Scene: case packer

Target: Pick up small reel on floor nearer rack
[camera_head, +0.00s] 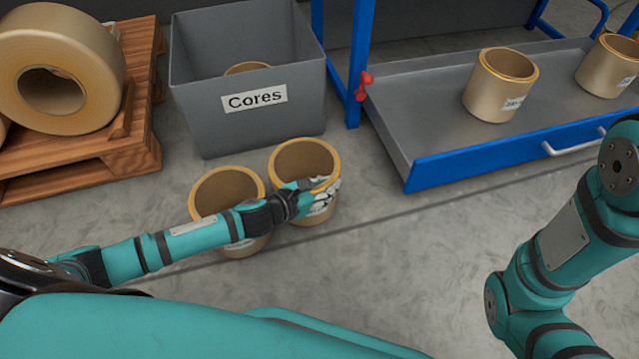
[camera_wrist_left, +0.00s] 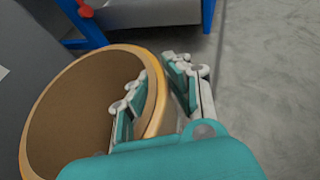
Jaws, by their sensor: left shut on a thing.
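Two small tan reels with yellow rims stand upright side by side on the floor in the head view. The reel nearer the blue rack (camera_head: 303,158) is the right one; the other small reel (camera_head: 226,188) is to its left. My left gripper (camera_head: 326,186) is shut on the right rim of the reel nearer the rack. In the left wrist view, one finger of my left gripper (camera_wrist_left: 160,88) is inside the reel (camera_wrist_left: 82,105) and the other outside, with the wall between them. My right arm shows at the right; its gripper is out of view.
A grey bin labelled Cores (camera_head: 200,110) stands behind the reels. A wooden pallet (camera_head: 140,130) with a large reel (camera_head: 100,75) is at the left. The blue rack's drawer (camera_head: 440,165) holds two small reels. Floor in front is clear.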

